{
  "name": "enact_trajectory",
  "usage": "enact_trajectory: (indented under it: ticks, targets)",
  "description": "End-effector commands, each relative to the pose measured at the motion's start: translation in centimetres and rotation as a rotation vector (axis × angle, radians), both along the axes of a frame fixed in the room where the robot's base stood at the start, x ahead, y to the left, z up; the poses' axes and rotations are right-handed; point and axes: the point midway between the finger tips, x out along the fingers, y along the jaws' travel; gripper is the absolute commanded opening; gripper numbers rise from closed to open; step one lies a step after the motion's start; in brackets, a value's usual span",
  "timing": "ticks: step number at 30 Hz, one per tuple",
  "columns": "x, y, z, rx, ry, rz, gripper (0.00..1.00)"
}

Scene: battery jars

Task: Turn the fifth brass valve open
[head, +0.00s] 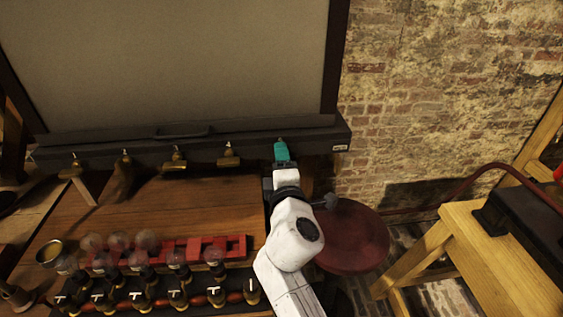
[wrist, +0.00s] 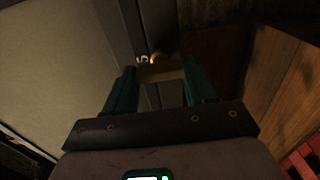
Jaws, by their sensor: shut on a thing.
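Several brass valves stick out from the dark rail under the large grey panel in the head view; the fourth valve (head: 230,152) is just left of my gripper. My gripper (head: 281,152) has teal fingers and reaches the rail's right part. In the wrist view, the fifth brass valve (wrist: 163,74) sits between the fingertips (wrist: 157,76), beside a pale number 5 on the rail. The gripper is shut on this valve. In the head view my fingers hide most of it.
A wooden bench (head: 180,205) lies below the rail. On it are a red rack (head: 220,243), several glass bulbs and a row of small T-handled parts. A round red stool (head: 355,242) stands right of my arm, and a wooden frame (head: 500,260) is further right.

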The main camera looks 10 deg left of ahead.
Motion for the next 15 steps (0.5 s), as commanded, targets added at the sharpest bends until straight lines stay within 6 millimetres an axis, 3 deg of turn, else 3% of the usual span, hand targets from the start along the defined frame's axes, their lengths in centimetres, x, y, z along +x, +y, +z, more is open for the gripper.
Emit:
enact_trajectory:
  ticks: [2, 3, 10, 15]
  targets:
    - [-0.11, 0.20, -0.14, -0.003, 0.001, 0.004, 0.25]
    - [-0.11, 0.20, -0.14, -0.003, 0.001, 0.004, 0.59]
    - [-0.05, 0.10, -0.08, -0.001, 0.001, 0.002, 0.81]
    - [-0.03, 0.06, -0.05, 0.000, 0.001, 0.001, 0.81]
